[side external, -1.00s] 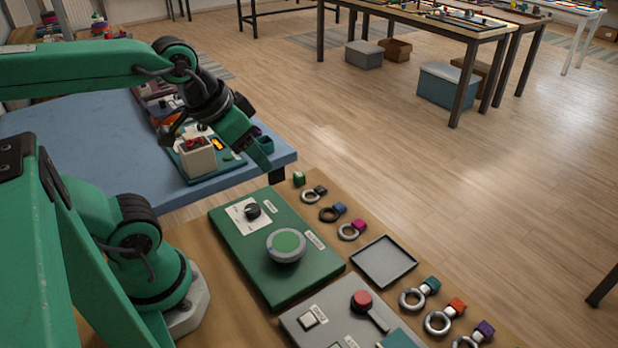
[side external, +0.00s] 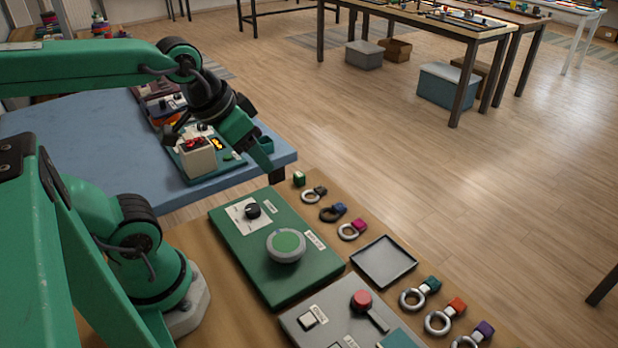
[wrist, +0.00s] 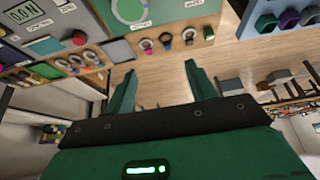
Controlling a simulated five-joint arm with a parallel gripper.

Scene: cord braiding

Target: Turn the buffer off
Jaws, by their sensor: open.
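A green panel (side external: 310,282) lies on the wooden bench and carries a black knob (side external: 252,210) on a white plate. Beside the knob is a round disc (side external: 286,243) with a green top and grey rim. The small labels by both are too small to read, so I cannot tell which marks the buffer or how the knob is set. My gripper (side external: 276,174) hangs beyond the far edge of the panel, apart from the knob and disc. The wrist view shows my gripper (wrist: 158,76) open and empty, with the disc (wrist: 130,8) partly in view at the top.
An empty grey tray (side external: 384,262) and several rings with coloured tags lie along the bench's right edge. A grey panel (side external: 332,310) with a red-topped lever (side external: 362,302) sits in front. A blue table (side external: 80,140) stands behind. Open floor lies to the right.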

